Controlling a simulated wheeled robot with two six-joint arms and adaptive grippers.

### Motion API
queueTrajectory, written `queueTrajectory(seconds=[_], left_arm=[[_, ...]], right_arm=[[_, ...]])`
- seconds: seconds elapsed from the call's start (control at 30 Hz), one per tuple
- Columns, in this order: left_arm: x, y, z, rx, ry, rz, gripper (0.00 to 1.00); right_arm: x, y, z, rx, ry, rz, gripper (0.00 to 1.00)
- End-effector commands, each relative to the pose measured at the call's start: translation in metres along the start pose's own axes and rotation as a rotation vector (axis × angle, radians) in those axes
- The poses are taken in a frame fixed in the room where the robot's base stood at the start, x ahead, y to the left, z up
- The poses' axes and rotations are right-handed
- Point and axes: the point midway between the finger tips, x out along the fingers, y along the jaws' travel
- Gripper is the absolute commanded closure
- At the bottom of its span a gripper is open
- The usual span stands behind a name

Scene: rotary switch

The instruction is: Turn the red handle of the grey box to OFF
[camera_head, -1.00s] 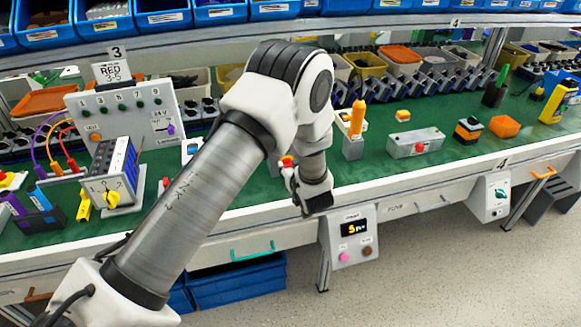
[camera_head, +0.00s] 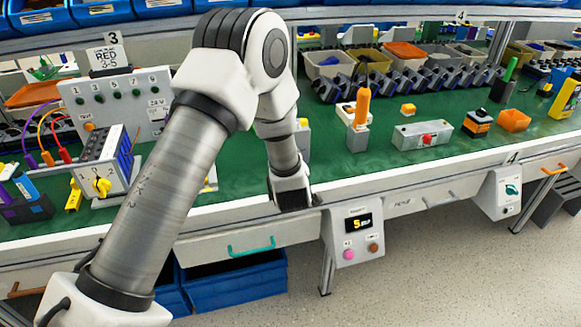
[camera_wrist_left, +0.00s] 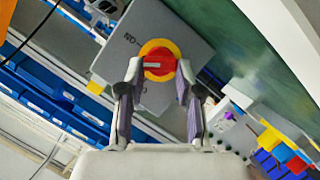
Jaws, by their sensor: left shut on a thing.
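In the left wrist view the grey box (camera_wrist_left: 190,38) fills the upper middle, with a yellow disc (camera_wrist_left: 152,44) on its face. The red handle (camera_wrist_left: 159,66) sits in the middle of the disc. My left gripper (camera_wrist_left: 158,75) has one finger on each side of the handle and is shut on it. The OFF mark cannot be made out. In the head view my left arm comes down to the front of the bench, and its wrist (camera_head: 290,188) hides the fingers and handle. My right gripper is not in view.
A box with a yellow knob (camera_head: 102,186) stands left of my arm. An orange-handled tool in a stand (camera_head: 362,105) and a grey box with a red button (camera_head: 422,136) stand to the right. A display panel (camera_head: 356,232) hangs below the bench edge.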

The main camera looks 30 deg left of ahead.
Motion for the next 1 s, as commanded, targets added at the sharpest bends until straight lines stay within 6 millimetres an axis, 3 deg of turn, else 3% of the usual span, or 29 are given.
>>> queueTrajectory(seconds=[0.03,0.7,1.0], left_arm=[[0.003,-0.007,0.006,-0.041,0.0,0.015,1.0],[0.004,-0.015,0.01,-0.621,0.0,0.257,1.0],[0.004,-0.015,0.009,-0.803,0.0,0.332,1.0]], right_arm=[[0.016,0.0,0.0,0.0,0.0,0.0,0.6],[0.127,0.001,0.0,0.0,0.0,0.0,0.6],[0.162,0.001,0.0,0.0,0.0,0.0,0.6]])
